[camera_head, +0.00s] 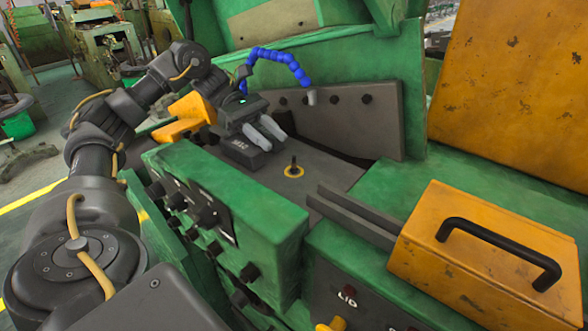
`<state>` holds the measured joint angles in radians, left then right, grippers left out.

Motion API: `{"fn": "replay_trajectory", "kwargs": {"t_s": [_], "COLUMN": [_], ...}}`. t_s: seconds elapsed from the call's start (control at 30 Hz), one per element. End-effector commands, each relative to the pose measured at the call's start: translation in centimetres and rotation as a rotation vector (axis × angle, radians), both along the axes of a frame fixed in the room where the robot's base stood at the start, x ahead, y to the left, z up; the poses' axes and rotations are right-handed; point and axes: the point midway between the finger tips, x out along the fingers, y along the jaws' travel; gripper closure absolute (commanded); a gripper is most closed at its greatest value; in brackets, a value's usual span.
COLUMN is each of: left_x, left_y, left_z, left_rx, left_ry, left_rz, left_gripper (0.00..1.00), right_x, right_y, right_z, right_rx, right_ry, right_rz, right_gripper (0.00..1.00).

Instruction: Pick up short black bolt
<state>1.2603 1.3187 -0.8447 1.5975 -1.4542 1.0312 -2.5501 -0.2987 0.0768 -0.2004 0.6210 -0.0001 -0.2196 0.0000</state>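My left gripper (276,142) reaches in from the upper left, with two grey fingers pointing down and to the right. The fingers are a little apart and I see nothing between them. They are above a small dark block with faint lettering (240,151). A short dark upright pin, which looks like the short black bolt (293,164), stands in a yellow ring on the flat grey plate (325,174). It is apart from the fingers, below and to their right. My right gripper is out of view.
A blue segmented hose (278,57) arches behind the gripper. Dark bolt heads dot the upright grey plate (330,112). A green control box with knobs (225,205) stands in front. An orange cover with a black handle (490,255) and a grey rail (355,215) are at right.

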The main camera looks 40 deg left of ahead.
Motion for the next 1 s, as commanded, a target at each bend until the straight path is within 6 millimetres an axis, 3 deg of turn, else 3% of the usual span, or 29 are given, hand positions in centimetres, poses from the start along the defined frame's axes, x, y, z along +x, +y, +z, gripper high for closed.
{"fn": "replay_trajectory", "kwargs": {"t_s": [0.17,0.53,0.83,1.0], "left_x": [0.0,0.1,0.2,0.2], "left_y": [-0.4,-4.6,-5.0,-5.0], "left_z": [-0.3,-1.8,-2.1,-2.1], "left_rx": [0.002,0.001,0.000,0.000], "left_ry": [0.004,0.003,0.001,0.001], "left_rz": [-0.001,-0.002,0.000,0.000], "left_gripper": [0.66,0.66,0.66,0.87], "right_x": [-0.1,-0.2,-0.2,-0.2], "right_y": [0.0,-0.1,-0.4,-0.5], "right_z": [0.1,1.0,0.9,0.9], "right_rx": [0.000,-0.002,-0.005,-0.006], "right_ry": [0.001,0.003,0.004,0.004], "right_rz": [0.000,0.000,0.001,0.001], "right_gripper": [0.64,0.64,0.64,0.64]}}
